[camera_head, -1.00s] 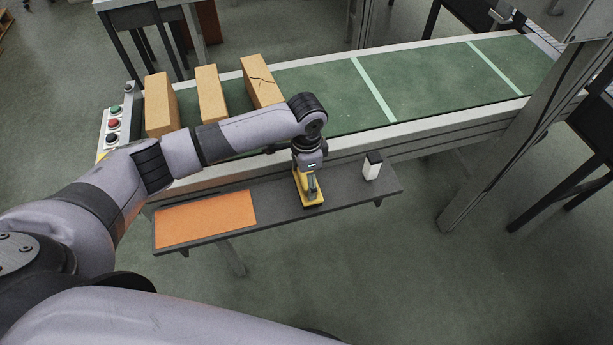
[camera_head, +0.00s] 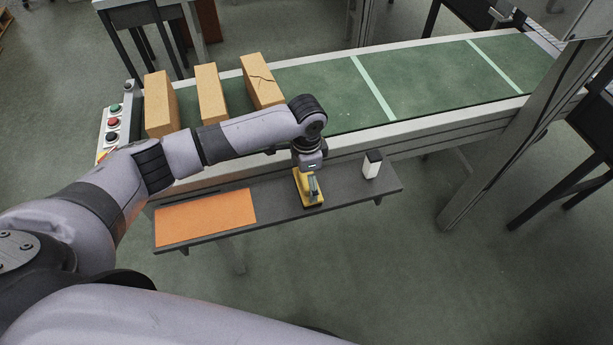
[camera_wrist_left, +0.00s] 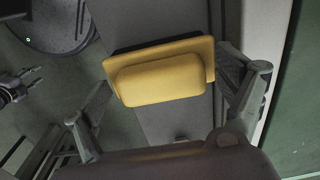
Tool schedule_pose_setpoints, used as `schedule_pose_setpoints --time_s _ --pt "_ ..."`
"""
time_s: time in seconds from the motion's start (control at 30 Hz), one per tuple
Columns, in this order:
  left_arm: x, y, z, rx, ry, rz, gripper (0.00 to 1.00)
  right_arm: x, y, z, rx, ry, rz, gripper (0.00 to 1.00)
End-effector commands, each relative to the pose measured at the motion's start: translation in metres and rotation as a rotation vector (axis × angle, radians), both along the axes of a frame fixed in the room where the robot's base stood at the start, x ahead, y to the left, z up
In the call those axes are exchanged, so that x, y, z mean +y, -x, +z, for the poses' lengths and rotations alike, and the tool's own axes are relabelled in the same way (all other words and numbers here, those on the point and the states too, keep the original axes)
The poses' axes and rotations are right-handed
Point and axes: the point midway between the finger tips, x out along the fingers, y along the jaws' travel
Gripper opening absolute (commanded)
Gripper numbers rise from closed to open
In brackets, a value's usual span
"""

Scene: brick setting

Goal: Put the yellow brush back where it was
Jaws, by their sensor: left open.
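The yellow brush (camera_head: 304,196) lies on the dark shelf (camera_head: 280,209) in front of the conveyor, right of the orange mat. In the left wrist view the yellow brush (camera_wrist_left: 160,80) sits between the two fingers. My left gripper (camera_head: 311,183) is just above it, and the left wrist view shows its fingers (camera_wrist_left: 168,84) open, one on each side of the brush. I cannot tell whether a fingertip touches it.
An orange mat (camera_head: 205,217) covers the shelf's left part and is bare. A small white block with a black top (camera_head: 372,166) stands right of the brush. Several tan bricks, one cracked (camera_head: 262,84), stand on the green conveyor (camera_head: 420,84). A button panel (camera_head: 113,124) is at its left end.

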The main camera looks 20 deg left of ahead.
Motion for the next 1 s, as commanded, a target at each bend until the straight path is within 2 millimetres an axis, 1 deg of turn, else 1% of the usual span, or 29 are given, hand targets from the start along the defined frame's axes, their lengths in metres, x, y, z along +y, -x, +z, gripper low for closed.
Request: schedule_pose_setpoints --time_s 0.17,0.27,0.5,0.6,0.7,0.8,1.0 --pt "0.000 -0.001 0.006 -0.002 0.000 0.000 0.91 0.000 0.000 0.000 0.000 0.000 0.000 0.40" --pt "0.000 -0.001 0.019 -0.003 0.001 0.000 0.91 0.000 0.000 -0.002 0.000 0.000 0.000 0.40" --pt "0.000 -0.001 0.071 -0.005 0.002 -0.001 0.91 0.001 0.000 -0.008 -0.001 -0.001 0.000 0.40" --pt "0.000 -0.001 0.091 -0.003 0.001 0.000 0.91 0.002 0.000 -0.009 -0.001 -0.002 0.000 0.40" --pt "0.000 -0.001 0.106 -0.003 0.001 0.001 0.91 0.003 0.000 -0.011 0.000 -0.004 0.000 0.40" --pt "0.000 -0.001 0.117 -0.001 0.002 0.000 0.91 0.004 0.000 -0.012 0.000 -0.005 0.000 0.40" --pt "0.000 0.000 0.124 0.001 0.000 0.000 0.91 0.004 0.000 -0.012 0.000 -0.005 0.000 0.40"
